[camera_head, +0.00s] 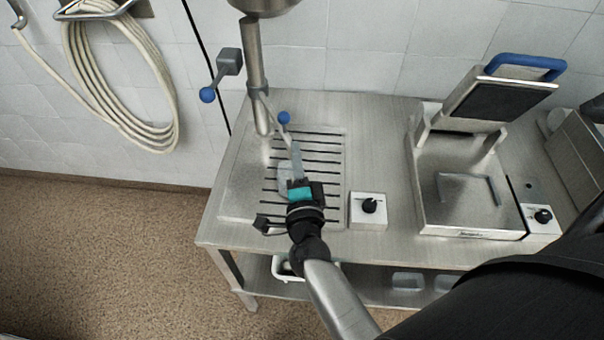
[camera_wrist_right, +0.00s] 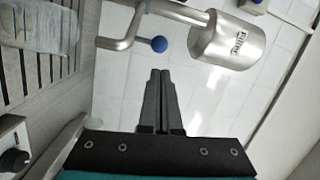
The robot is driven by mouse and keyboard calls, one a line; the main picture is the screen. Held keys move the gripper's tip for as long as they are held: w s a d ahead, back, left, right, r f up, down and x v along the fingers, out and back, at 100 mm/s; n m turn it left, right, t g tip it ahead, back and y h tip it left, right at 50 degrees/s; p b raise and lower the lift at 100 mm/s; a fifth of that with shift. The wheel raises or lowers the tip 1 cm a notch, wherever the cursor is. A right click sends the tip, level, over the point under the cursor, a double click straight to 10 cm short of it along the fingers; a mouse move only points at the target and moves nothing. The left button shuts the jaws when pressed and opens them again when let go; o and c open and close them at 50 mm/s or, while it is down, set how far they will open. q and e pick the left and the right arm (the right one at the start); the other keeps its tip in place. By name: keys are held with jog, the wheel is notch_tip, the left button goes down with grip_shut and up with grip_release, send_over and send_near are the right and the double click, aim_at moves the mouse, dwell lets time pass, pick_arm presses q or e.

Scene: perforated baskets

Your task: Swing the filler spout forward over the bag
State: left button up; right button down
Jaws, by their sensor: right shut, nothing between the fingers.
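The steel filler spout (camera_head: 257,75) hangs from a hopper at the top of the head view, its lower end over the back left of a slotted drain plate. A blue ball (camera_head: 284,117) on a short rod sticks out from the spout. A clear bag (camera_head: 284,176) is on the drain plate, partly hidden by my right gripper (camera_head: 296,150). That gripper is shut and empty, its fingertips just short of the blue ball. In the wrist view, the bent spout (camera_wrist_right: 122,42) and blue ball (camera_wrist_right: 159,44) appear beyond the closed fingers (camera_wrist_right: 158,80). My left gripper is not in view.
A lever with another blue ball (camera_head: 207,95) is on the wall at left. A control box with a black knob (camera_head: 369,207) sits right of the drain plate. A coiled hose (camera_head: 150,130) hangs on the wall.

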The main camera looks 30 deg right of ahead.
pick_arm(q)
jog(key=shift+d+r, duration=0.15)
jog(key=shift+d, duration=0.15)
pick_arm(e)
jog(key=v, duration=0.6)
jog(key=shift+d, duration=0.15)
